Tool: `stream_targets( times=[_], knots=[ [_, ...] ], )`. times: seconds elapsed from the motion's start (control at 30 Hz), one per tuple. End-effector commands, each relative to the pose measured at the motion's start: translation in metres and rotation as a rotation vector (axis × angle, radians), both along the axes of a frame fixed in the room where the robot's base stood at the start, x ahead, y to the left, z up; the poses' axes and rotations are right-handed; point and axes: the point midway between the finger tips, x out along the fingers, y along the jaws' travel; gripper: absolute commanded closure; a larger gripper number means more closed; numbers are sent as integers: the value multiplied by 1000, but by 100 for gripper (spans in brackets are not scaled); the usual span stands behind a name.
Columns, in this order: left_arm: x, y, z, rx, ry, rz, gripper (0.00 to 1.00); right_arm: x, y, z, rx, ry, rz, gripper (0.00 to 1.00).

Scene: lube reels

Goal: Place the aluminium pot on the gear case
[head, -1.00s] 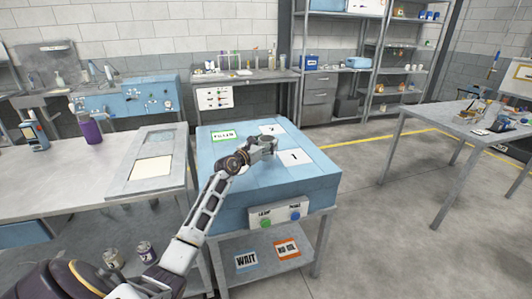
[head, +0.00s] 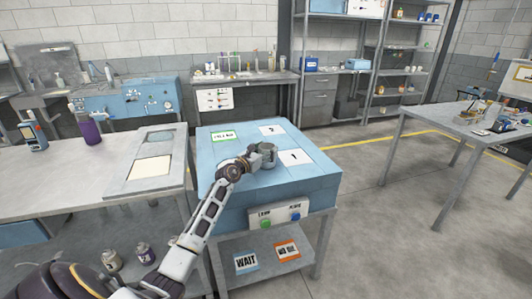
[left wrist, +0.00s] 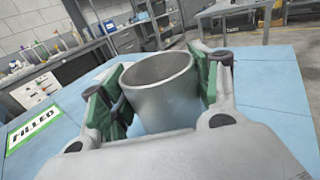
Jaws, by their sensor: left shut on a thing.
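The aluminium pot (head: 266,152) is a grey, open-topped metal cylinder, upright and apparently empty in the part of its inside that shows. My left gripper (head: 257,159) is shut on it, with green-padded fingers on both sides of its wall in the left wrist view, where the pot (left wrist: 160,95) fills the middle. The pot is over the top of a blue box-shaped bench unit (head: 215,165), left of the white pad marked 1 (head: 294,157). Its base is hidden, so I cannot tell whether it touches the top. No thing is labelled as the gear case. My right gripper is not in view.
The blue top also bears a pad marked 2 (head: 271,129) and a green-edged FILLED label (head: 223,136). A green and a blue button sit on its front panel (head: 278,217). A grey bench (head: 60,165) stands left; another table (head: 440,116) stands right beyond clear floor.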

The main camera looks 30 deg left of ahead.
Motion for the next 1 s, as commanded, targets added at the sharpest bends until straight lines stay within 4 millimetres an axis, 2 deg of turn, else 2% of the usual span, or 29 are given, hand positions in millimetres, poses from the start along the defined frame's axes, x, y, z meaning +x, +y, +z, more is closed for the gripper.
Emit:
stream_targets(
  times=[0.5,0.53,0.67,0.7,1.0],
  knots=[
    [0,0,-3,1,0,0,64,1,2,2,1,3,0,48],
    [0,0,-3,0,0,0,35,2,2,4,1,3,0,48],
    [0,0,-3,0,0,0,19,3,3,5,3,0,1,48],
    [0,0,-3,0,0,0,16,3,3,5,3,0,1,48],
    [0,0,-3,0,0,0,16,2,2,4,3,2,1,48]
  ],
)
